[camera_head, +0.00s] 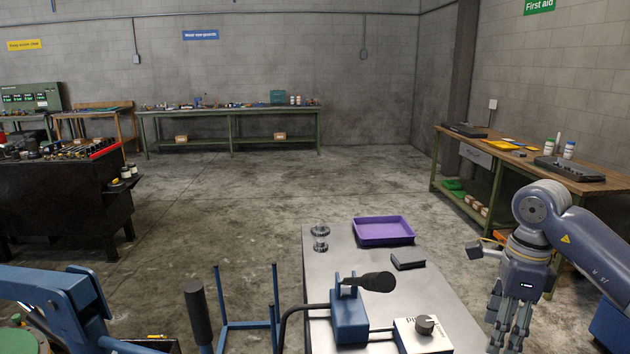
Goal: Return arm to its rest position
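My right arm (585,243) comes in from the right edge and bends at a rounded grey joint. Its gripper (507,340) hangs with its fingers down, beside the right edge of the metal-topped table (447,305). The fingers overlap from this angle, so I cannot tell whether they are open or shut. No held object shows at them. My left gripper is not in view.
A purple tray (384,231), a metal gear part (320,238), a dark block (408,261), a blue fixture (350,317) and a white control box (424,338) are on the table. A wooden workbench (520,160) stands behind my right arm. Open floor (250,200) lies beyond.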

